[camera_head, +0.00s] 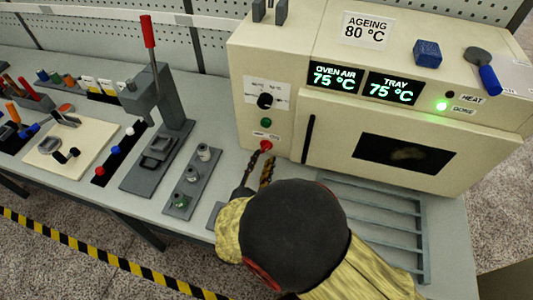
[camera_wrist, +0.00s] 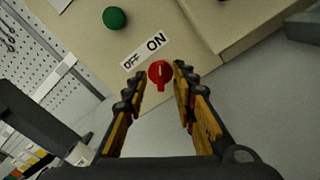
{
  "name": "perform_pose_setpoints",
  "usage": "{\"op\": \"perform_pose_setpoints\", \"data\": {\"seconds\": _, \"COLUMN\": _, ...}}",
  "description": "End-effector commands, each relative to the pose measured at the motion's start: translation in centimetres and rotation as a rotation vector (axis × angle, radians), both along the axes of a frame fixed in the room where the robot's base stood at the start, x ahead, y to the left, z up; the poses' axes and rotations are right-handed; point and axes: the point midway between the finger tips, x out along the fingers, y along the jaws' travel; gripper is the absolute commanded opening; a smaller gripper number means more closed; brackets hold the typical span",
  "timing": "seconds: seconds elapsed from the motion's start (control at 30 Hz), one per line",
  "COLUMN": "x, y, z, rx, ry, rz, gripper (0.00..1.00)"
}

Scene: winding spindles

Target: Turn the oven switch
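The oven switch is a small red knob (camera_head: 266,146) low on the front panel of the cream oven (camera_head: 290,84). In the wrist view the red knob (camera_wrist: 160,73) shows a pale line on its face and a narrow tab pointing down. An "OFF ON" label (camera_wrist: 145,50) sits just above it. My gripper (camera_head: 260,163) is open in front of the knob. In the wrist view the knob appears between the fingertips of my gripper (camera_wrist: 159,76), with a gap on each side. Whether the tips reach its depth is hard to tell.
A green button (camera_wrist: 115,18) and a black dial (camera_head: 265,101) sit above the switch. The oven door handle (camera_head: 308,139) is close to its right. A grey block with metal posts (camera_head: 192,178) stands left of my gripper. A slatted rack (camera_head: 385,220) lies at the right.

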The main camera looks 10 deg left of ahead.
Motion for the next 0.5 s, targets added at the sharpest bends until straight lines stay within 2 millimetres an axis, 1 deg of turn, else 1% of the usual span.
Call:
{"op": "perform_pose_setpoints", "data": {"seconds": 0.03, "x": 0.8, "y": -0.2, "z": -0.1, "rx": 0.001, "ry": -0.001, "rz": -0.004, "gripper": 0.27}}
{"op": "perform_pose_setpoints", "data": {"seconds": 0.1, "x": 1.7, "y": -0.3, "z": -0.1, "rx": 0.002, "ry": -0.002, "rz": -0.005, "gripper": 0.27}}
{"op": "perform_pose_setpoints", "data": {"seconds": 0.2, "x": 2.8, "y": -0.3, "z": -0.1, "rx": 0.003, "ry": 0.0, "rz": -0.004, "gripper": 0.27}}
{"op": "perform_pose_setpoints", "data": {"seconds": 0.33, "x": 3.4, "y": -0.3, "z": 0.0, "rx": 0.001, "ry": -0.001, "rz": -0.002, "gripper": 0.27}}
{"op": "perform_pose_setpoints", "data": {"seconds": 0.5, "x": 3.6, "y": -0.3, "z": 0.1, "rx": 0.001, "ry": 0.0, "rz": -0.001, "gripper": 0.27}}
